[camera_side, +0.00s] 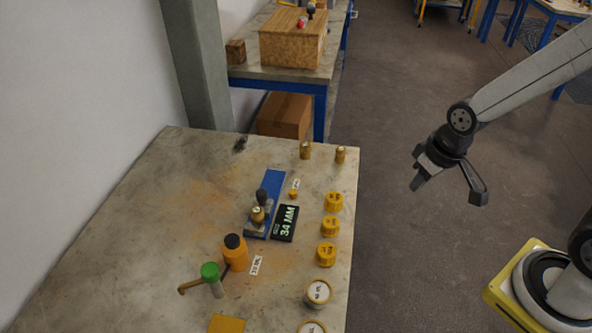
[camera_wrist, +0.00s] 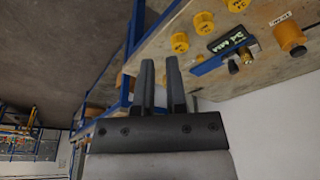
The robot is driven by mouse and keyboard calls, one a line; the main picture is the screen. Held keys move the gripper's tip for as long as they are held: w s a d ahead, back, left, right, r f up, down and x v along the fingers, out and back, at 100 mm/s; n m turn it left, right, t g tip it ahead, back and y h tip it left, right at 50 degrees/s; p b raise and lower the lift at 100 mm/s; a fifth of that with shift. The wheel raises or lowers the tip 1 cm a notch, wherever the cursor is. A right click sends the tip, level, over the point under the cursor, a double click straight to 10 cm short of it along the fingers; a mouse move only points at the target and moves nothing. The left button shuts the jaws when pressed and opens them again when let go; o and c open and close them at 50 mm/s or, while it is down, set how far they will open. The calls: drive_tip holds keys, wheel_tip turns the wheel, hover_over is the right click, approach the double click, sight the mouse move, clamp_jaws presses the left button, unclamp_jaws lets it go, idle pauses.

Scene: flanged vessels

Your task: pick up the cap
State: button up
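Three yellow round cap-like pieces stand in a row near the table's right edge in the side view: a far one (camera_side: 334,201), a middle one (camera_side: 330,226) and a near one (camera_side: 326,253). A smaller yellow piece (camera_side: 293,194) sits by a white label. I cannot tell which is the task's cap. The wrist view also shows yellow pieces (camera_wrist: 204,22) at the top. My gripper (camera_side: 448,191) is open and empty, above the floor to the right of the table and apart from everything on it. Its two dark fingers (camera_wrist: 160,62) show spread in the wrist view.
A blue stand (camera_side: 272,186) holds a brass and black fitting beside a lit "34 MM" display (camera_side: 285,223). An orange black-topped vessel (camera_side: 236,256), a green-topped piece (camera_side: 211,272) and a white-topped jar (camera_side: 318,291) stand nearer. Brass pieces (camera_side: 305,150) stand at the far edge.

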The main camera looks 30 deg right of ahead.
drive_tip(key=o, duration=1)
drive_tip(key=m+g+y, duration=0.2)
drive_tip(key=m+g, duration=0.1)
drive_tip(key=m, duration=1.5)
hover_over(327, 249)
drive_tip(key=d, duration=0.1)
wheel_tip(327, 249, down, 13)
drive_tip(key=shift+d+r, duration=0.1)
drive_tip(key=shift+r, duration=0.05)
drive_tip(key=shift+a+f, duration=0.2)
drive_tip(key=shift+f, duration=1.05)
drive_tip(key=shift+f, duration=0.15)
drive_tip(key=shift+a+f, duration=0.25)
drive_tip(key=shift+f, duration=0.95)
drive_tip(key=shift+a+f, duration=0.25)
drive_tip(key=shift+f, duration=0.95)
